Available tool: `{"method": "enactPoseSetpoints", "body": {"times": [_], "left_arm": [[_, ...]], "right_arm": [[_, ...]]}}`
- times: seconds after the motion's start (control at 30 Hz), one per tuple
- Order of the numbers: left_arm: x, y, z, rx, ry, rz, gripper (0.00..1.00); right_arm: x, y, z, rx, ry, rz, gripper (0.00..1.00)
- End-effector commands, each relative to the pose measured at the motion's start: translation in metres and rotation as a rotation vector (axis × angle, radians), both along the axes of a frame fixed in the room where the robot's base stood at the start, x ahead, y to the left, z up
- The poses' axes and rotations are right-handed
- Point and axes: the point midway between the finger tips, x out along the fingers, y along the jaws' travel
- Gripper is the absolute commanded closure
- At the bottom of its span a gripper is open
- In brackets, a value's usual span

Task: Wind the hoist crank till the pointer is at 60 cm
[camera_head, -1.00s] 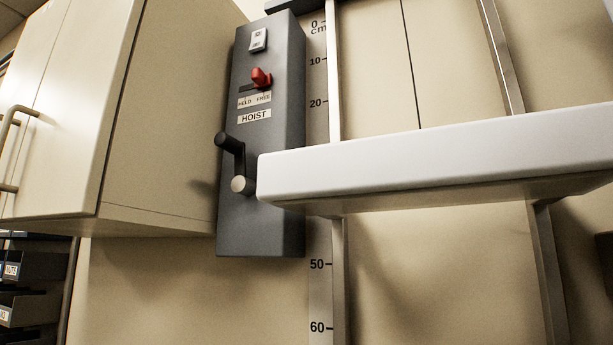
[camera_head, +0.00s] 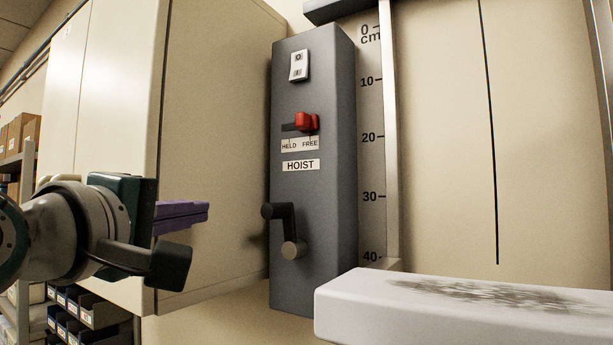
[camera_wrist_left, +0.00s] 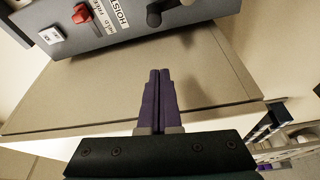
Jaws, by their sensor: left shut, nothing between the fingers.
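The grey hoist box (camera_head: 305,190) is on the wall, with a crank (camera_head: 287,228) low on its front. The crank's black grip is at upper left and its round silver end at lower right. A red lever (camera_head: 306,122) is at the FREE side of its label. My left gripper (camera_head: 206,213) is left of the crank and apart from it, its purple fingers shut and empty. The wrist view shows the fingers (camera_wrist_left: 159,90) pointing toward the box and the crank's dark grip (camera_wrist_left: 154,14). I cannot make out a pointer. My right gripper is out of view.
A cm scale (camera_head: 370,150) runs beside the box, visible from 0 to 40. A white platform (camera_head: 335,305), dark-smudged on top, covers the scale below 40. A beige cabinet (camera_head: 215,130) stands behind my left gripper. Bins (camera_head: 85,305) are at lower left.

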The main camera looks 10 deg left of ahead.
Motion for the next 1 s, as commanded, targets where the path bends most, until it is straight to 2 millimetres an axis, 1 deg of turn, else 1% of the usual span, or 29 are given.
{"method": "enactPoseSetpoints", "body": {"times": [0.03, 0.17, 0.5, 0.73, 0.77, 0.8, 0.9, 1.0], "left_arm": [[0.003, 0.0, 0.005, -0.01, -0.007, 0.0, 1.0], [0.015, 0.0, 0.005, -0.01, -0.005, 0.0, 1.0], [0.068, -0.001, 0.008, -0.007, -0.002, -0.001, 1.0], [0.1, -0.001, 0.009, -0.006, -0.003, 0.0, 1.0], [0.1, -0.005, 0.01, -0.008, -0.001, -0.001, 1.0], [0.096, -0.012, 0.01, -0.01, 0.0, -0.002, 1.0], [0.091, -0.025, 0.007, -0.009, 0.0, -0.001, 1.0], [0.088, -0.033, 0.004, -0.008, -0.002, -0.001, 1.0]], "right_arm": [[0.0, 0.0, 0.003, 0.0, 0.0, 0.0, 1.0], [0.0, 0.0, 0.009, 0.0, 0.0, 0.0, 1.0], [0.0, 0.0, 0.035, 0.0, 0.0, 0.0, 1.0], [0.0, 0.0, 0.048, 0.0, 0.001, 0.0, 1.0], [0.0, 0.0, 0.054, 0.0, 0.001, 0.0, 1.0], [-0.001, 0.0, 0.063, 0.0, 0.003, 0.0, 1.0], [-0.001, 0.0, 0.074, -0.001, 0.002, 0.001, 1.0], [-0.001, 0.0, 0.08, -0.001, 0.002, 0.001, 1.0]]}}
